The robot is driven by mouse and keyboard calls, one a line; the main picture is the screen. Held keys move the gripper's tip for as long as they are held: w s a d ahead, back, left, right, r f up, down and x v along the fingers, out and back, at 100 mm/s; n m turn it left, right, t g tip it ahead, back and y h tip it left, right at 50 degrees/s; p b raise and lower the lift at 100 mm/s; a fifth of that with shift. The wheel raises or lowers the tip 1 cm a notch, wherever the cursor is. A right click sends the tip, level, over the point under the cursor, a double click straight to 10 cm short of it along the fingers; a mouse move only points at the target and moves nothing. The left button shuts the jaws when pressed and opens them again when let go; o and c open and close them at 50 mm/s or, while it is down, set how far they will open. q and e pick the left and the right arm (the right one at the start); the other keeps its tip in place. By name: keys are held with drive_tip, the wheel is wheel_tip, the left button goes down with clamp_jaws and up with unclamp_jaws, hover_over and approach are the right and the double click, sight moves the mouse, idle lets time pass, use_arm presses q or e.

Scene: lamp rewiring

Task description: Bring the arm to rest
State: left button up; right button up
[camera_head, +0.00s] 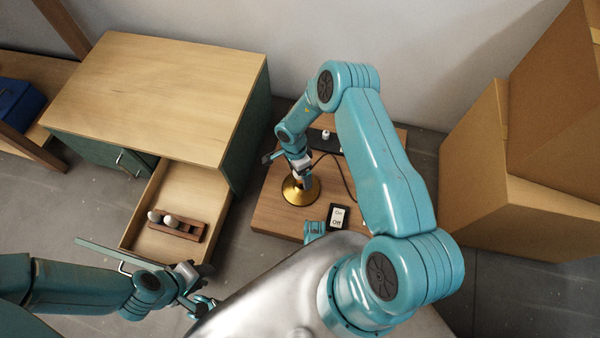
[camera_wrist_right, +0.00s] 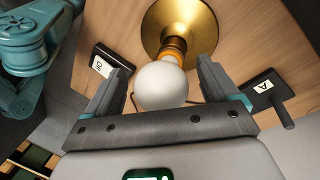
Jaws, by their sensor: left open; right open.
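My right gripper (camera_head: 300,170) is over the gold lamp base (camera_head: 293,194) on the low wooden board (camera_head: 268,213). In the right wrist view the right gripper (camera_wrist_right: 152,62) is open, with a round white bulb (camera_wrist_right: 162,86) between its spread fingers. Gaps show on both sides of the bulb. The bulb is in line with an orange-gold socket (camera_wrist_right: 173,50) above the gold base (camera_wrist_right: 180,20). My left gripper (camera_head: 198,287) is open and empty at the lower left, in front of the open drawer (camera_head: 180,185).
The drawer of the wooden cabinet (camera_head: 160,90) holds a brown rack (camera_head: 184,231) with white bulbs (camera_head: 154,216). An on/off switch (camera_head: 338,215) and a black block (camera_head: 323,141) with a cable are on the board. Cardboard boxes (camera_head: 480,165) stand close on the right.

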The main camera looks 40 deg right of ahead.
drive_tip(key=n, duration=0.3)
drive_tip(key=shift+s+r+h, duration=0.1)
drive_tip(key=shift+h, duration=0.3)
drive_tip(key=n, duration=0.4)
drive_tip(key=shift+s+n+h+p, duration=0.1)
drive_tip(key=shift+n+h+p, duration=0.3)
drive_tip(key=n+t, duration=0.1)
drive_tip(key=n, duration=0.2)
drive_tip(key=shift+d+n+h, duration=0.1)
drive_tip(key=shift+n+h, duration=0.2)
drive_tip(key=n+p, duration=0.1)
drive_tip(key=n, duration=0.3)
drive_tip(key=shift+s+d+t, duration=0.1)
drive_tip(key=shift+t, duration=0.3)
drive_tip(key=n, duration=0.3)
drive_tip(key=shift+n+t+h, duration=0.3)
drive_tip(key=shift+t, duration=0.1)
drive_tip(key=n, duration=0.2)
drive_tip(key=shift+d+n+t+p, duration=0.15)
drive_tip(key=shift+n+t+p, duration=0.15)
drive_tip(key=shift+n, duration=0.1)
drive_tip(key=n+t, duration=0.1)
drive_tip(key=n, duration=0.4)
drive_tip(key=shift+d, duration=0.1)
drive_tip(key=c, duration=1.1)
drive_tip(key=shift+c, duration=0.4)
